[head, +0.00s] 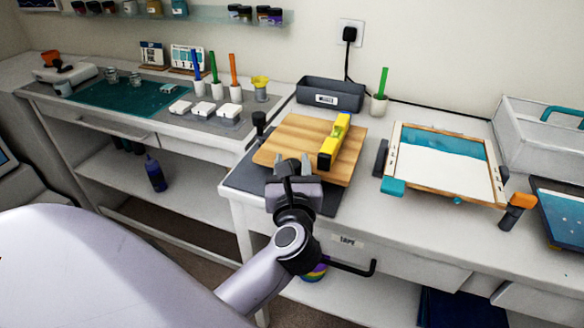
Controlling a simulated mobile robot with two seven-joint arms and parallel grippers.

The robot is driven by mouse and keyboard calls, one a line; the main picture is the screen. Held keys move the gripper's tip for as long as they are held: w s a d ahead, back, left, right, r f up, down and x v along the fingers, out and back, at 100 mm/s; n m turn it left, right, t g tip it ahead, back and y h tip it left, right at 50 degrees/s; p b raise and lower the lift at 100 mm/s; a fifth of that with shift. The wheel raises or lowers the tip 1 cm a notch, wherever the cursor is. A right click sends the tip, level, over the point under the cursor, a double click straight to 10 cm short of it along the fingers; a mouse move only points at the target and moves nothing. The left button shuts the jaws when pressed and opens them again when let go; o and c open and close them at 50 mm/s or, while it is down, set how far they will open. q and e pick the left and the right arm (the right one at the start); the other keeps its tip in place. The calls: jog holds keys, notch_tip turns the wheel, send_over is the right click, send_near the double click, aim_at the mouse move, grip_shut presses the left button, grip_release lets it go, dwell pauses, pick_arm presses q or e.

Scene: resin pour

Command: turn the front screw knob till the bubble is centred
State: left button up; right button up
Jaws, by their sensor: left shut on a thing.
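A wooden board (292,135) lies over a dark mat (240,177) on the white bench. A yellow spirit level (334,141) rests on its right part; its bubble is too small to read. My left gripper (292,166) is at the board's front edge, left of the level's near end, shut on what appears to be the front screw knob. The gripper hides the knob. A black knob (259,121) stands at the board's back left corner. A dark upright piece (381,157) stands to the right of the board. My right gripper is out of view.
A framed panel (440,180) with teal and white areas lies to the right. A grey bin (330,95) and a cup with a green stick (379,104) stand behind the board. A drawer handle (350,268) juts out below the bench front.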

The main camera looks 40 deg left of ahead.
pick_arm(q)
jog(key=shift+w+r+n+g+y+b, duration=0.1)
jog(key=shift+r+n+g+y+b, duration=0.2)
jog(key=shift+r+n+g+y, duration=0.25)
jog(key=o, duration=0.9)
jog(key=shift+f, duration=0.15)
jog(key=shift+o, duration=0.2)
jog(key=shift+f, duration=0.15)
jog(key=shift+f, duration=0.1)
